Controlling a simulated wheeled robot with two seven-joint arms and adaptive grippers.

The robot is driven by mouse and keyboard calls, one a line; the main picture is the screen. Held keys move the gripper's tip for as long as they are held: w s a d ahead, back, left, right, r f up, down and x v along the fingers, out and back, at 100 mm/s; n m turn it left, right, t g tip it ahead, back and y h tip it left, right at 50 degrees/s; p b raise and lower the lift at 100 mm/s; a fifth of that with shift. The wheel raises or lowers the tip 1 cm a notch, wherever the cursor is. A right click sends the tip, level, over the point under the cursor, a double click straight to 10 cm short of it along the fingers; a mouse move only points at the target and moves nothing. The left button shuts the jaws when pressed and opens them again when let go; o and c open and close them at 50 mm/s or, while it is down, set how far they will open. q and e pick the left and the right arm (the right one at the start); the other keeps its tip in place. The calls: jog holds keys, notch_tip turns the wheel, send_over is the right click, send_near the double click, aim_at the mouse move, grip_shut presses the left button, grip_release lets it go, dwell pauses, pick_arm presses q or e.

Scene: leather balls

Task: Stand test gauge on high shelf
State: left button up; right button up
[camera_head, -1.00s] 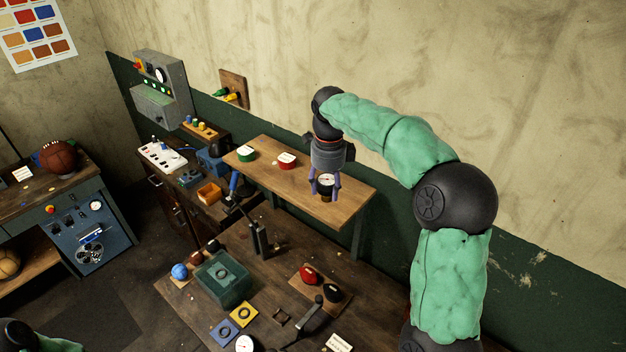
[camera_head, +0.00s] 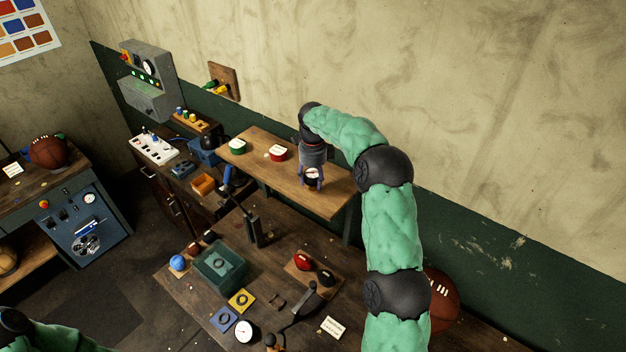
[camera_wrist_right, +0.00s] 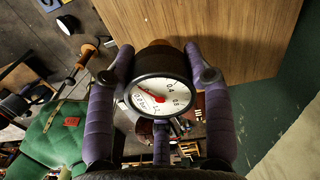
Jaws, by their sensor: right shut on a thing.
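The test gauge (camera_head: 312,173) is a round dial with a white face and a dark rim. My right gripper (camera_head: 312,180) is shut on it, over the right part of the high wooden shelf (camera_head: 270,165). In the right wrist view the gauge face (camera_wrist_right: 160,97) sits between the purple fingers (camera_wrist_right: 160,110), its red needle visible. The shelf's wood (camera_wrist_right: 240,35) fills the top right of that view. I cannot tell whether the gauge's base touches the shelf. My left gripper is out of view; only part of the left arm shows at bottom left.
A green-sided round thing (camera_head: 237,147) and a red one (camera_head: 278,153) stand on the shelf, left of my gripper. Below, the bench holds a green tray (camera_head: 222,268), another white dial (camera_head: 245,331) and a black upright tool (camera_head: 253,230). A brown ball (camera_head: 442,300) lies behind my right arm.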

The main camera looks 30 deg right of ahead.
jog(key=shift+d+f+p, duration=0.1)
jog(key=shift+f+p, duration=0.25)
jog(key=shift+f, duration=0.6)
jog(key=shift+f, duration=0.2)
jog(key=o, duration=1.2)
jog(key=shift+c, duration=0.2)
jog(key=shift+r, duration=0.15)
